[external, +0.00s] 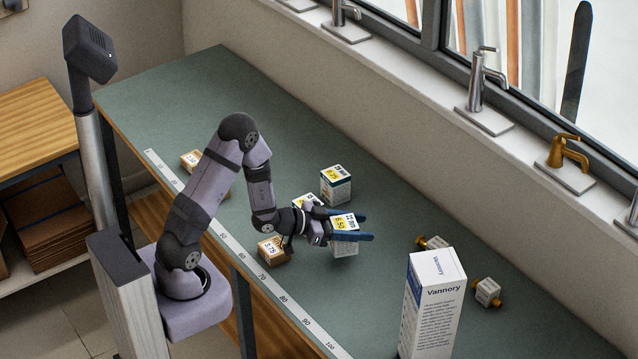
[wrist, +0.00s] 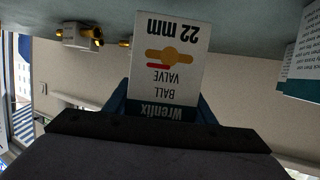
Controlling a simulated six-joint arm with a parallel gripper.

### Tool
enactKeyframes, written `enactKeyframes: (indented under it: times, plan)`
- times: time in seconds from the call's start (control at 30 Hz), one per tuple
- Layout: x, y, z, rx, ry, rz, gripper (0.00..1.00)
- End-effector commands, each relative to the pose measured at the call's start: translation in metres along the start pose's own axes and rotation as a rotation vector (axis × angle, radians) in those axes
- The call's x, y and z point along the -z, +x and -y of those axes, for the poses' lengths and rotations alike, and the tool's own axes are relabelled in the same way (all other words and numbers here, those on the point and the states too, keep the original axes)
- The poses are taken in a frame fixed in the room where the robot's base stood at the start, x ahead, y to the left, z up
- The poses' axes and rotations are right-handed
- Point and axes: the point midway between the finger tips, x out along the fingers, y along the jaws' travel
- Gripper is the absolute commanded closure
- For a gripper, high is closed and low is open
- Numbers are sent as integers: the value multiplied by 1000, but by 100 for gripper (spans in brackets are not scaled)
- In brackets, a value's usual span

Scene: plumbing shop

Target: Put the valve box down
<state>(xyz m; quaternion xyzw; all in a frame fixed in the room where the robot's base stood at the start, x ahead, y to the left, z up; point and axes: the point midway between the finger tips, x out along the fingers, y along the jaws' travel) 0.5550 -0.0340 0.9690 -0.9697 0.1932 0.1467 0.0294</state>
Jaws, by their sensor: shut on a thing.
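The valve box is a small white carton with a yellow label on top. In the external view the valve box (external: 345,224) sits between the blue fingers of my gripper (external: 352,231). The wrist view shows the same box (wrist: 168,60) upside down, with "Wrenlix", "BALL VALVE", "22 mm" and a picture of a valve on its face. My gripper (wrist: 160,112) is shut on it. The box is over the middle of the green bench top (external: 385,315); I cannot tell whether its underside touches the bench.
A similar carton (external: 335,186) stands behind, and another is partly hidden by my wrist. Small brown boxes (external: 273,251) lie near the ruler edge (external: 262,275). A tall white Vannory box (external: 432,305) stands front right, near two brass-ended fittings (external: 487,292). Bench at the back left is clear.

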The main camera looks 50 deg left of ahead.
Motion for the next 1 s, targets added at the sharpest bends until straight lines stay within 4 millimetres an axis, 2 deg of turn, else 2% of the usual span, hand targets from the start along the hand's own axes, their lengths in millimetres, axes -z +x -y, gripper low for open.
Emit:
enactKeyframes:
  times: [0.13, 0.5, 0.97, 1.0]
  plan:
    - [-3, 1, 0, 0, 1, -2, 87]
    - [-33, 10, 0, 0, 0, -2, 87]
    - [-39, 12, 0, 0, 1, -3, 87]
    - [-39, 12, 0, 0, 0, 0, 45]
